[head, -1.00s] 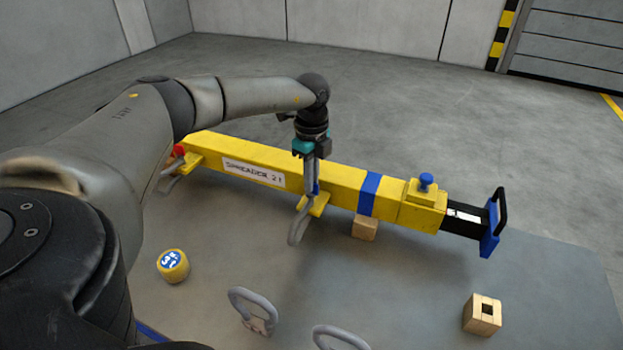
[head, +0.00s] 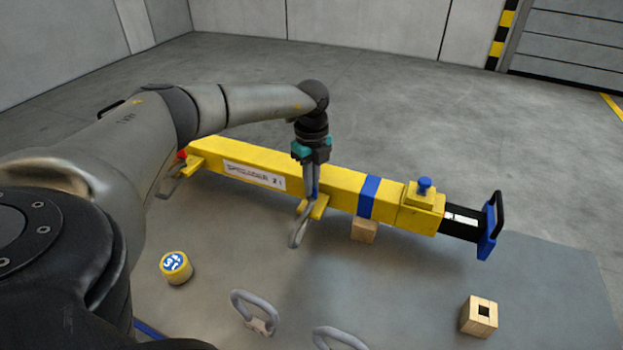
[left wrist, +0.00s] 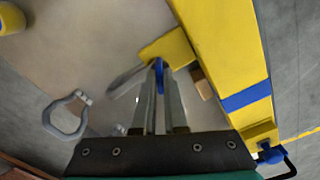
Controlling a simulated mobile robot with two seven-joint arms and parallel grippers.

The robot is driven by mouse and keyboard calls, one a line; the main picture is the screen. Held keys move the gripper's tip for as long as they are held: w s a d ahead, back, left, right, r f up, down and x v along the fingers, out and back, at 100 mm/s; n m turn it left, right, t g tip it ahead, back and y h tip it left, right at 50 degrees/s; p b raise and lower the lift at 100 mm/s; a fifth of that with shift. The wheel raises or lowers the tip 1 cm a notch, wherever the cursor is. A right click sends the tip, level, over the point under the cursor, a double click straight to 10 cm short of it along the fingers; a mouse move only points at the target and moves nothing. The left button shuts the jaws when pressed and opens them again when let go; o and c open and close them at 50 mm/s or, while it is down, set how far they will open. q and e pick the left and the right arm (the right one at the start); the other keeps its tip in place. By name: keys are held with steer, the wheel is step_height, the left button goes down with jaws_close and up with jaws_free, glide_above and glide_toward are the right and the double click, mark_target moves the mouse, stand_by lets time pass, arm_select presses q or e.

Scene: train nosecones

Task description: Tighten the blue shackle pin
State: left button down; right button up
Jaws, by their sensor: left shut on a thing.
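The yellow spreader beam (head: 335,186) lies across the grey table. The blue shackle pin (left wrist: 159,74) sits at a yellow lug (left wrist: 168,47) on the beam's near side; in the head view only a small bit of the pin (head: 316,192) shows beside my fingers. A grey shackle (head: 298,233) hangs at this lug. My left gripper (head: 310,192) points down from above and is shut on the blue pin, which shows between its fingertips in the left wrist view (left wrist: 158,72). The fingers hide much of the pin. My right gripper is not in view.
A red pin (head: 182,154) is at the beam's far-left lug. Two loose grey shackles (head: 256,312) (head: 338,338), a yellow round tub (head: 176,267) and a wooden block with a square hole (head: 479,316) stand in front. A wooden block (head: 364,230) is under the beam.

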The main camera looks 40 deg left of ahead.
arm_select(q)
steer(key=m+p, duration=0.1)
steer(key=m, duration=0.2)
steer(key=shift+r+m, duration=0.1)
steer(key=shift+m, duration=0.3)
steer(key=m+p, duration=0.1)
steer(key=m, duration=0.2)
steer(key=shift+m, duration=0.3)
steer(key=m, duration=0.3)
steer(key=shift+m+p, duration=0.3)
steer(key=m, duration=0.3)
steer(key=shift+m, duration=0.3)
steer(key=m, duration=0.3)
steer(key=shift+m, duration=0.3)
steer(key=m+b, duration=0.1)
steer(key=m, duration=0.3)
steer(key=shift+w+m, duration=0.1)
steer(key=shift+m, duration=0.2)
steer(key=m+b, duration=0.1)
steer(key=m, duration=0.3)
steer(key=shift+r+m+b, duration=0.1)
steer(key=shift+m+b, duration=0.25)
steer(key=shift+m, duration=1.35)
steer(key=shift+a, duration=0.1)
